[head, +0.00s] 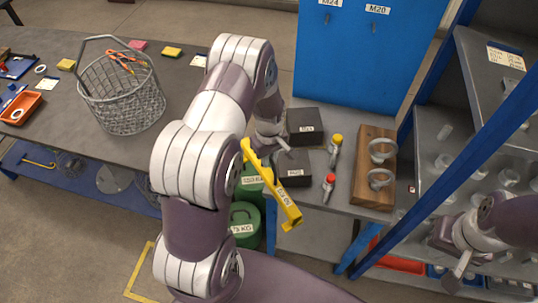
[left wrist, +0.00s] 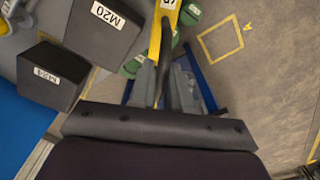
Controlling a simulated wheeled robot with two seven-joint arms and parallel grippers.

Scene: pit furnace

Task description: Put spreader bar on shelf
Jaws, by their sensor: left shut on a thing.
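The yellow spreader bar (head: 282,200) hangs tilted in the air in front of the workbench edge, with a white label near its lower end. My left gripper (head: 284,152) is shut on it near its upper part. In the left wrist view, the bar (left wrist: 168,12) runs up out of the frame from between the fingers (left wrist: 168,85). The grey shelf unit (head: 470,75) with blue uprights stands at the right, apart from the bar. My right gripper (head: 457,275) is low at the right, in front of the unit; its finger opening is unclear.
Dark blocks labelled M20 (head: 290,172) and (left wrist: 110,25), another dark block (head: 306,122), and a wooden block with shackles (head: 373,165) are close by. A wire basket (head: 122,100) stands on the bench. Green weights (head: 243,222) are below. Clear jars occupy part of the shelf unit.

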